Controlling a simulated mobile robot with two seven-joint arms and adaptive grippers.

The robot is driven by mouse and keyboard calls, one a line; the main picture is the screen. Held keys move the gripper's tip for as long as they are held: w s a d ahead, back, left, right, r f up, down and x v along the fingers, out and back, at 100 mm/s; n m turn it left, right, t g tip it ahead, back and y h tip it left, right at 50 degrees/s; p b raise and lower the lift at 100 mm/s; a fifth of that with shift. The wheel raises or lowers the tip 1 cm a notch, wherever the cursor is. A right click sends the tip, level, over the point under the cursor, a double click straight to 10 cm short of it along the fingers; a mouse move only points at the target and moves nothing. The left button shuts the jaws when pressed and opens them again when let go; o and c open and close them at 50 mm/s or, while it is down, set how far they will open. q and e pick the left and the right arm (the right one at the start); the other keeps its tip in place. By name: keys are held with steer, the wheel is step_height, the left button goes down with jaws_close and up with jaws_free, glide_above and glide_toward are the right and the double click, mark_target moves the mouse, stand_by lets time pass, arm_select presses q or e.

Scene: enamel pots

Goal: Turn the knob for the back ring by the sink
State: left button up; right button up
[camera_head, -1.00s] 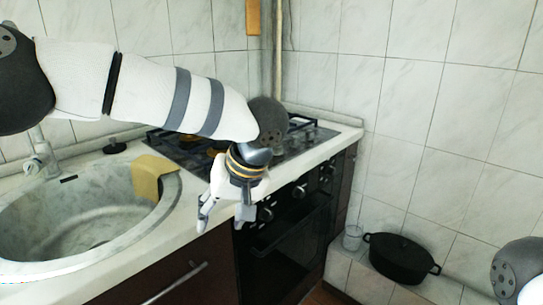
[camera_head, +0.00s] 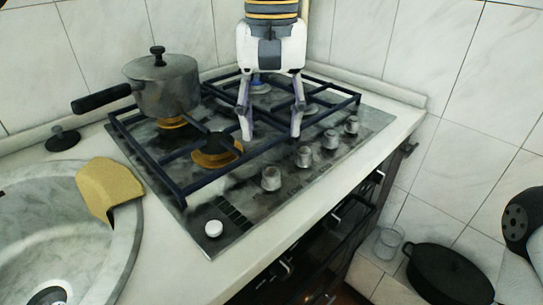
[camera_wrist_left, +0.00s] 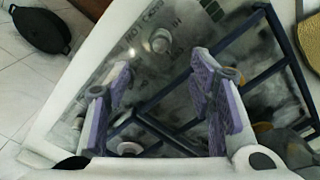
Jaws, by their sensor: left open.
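Several silver knobs stand in a row along the hob's right side in the head view. The nearest knob (camera_head: 271,178) is closest to the front corner, followed by a second knob (camera_head: 304,156), a third knob (camera_head: 330,138) and the farthest knob (camera_head: 351,124). My left gripper (camera_head: 271,133) points down over the hob (camera_head: 246,198), fingers apart and empty, left of the knobs. In the left wrist view, a knob (camera_wrist_left: 161,41) shows beyond the gap between the open fingers (camera_wrist_left: 159,72). I cannot tell which knob serves the back ring by the sink. My right gripper is not in view.
A grey lidded pot (camera_head: 167,84) stands on the hob's left back ring, its black handle toward the sink (camera_head: 128,245). Dark grates (camera_head: 178,190) cross the hob. A yellow cloth or sponge (camera_head: 108,186) lies on the sink rim. A black pot (camera_head: 446,274) and a glass (camera_head: 388,242) stand lower right.

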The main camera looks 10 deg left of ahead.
mark_target(271, 171)
arm_select(q)
step_height(271, 171, down, 10)
steer(key=shift+c, duration=0.3)
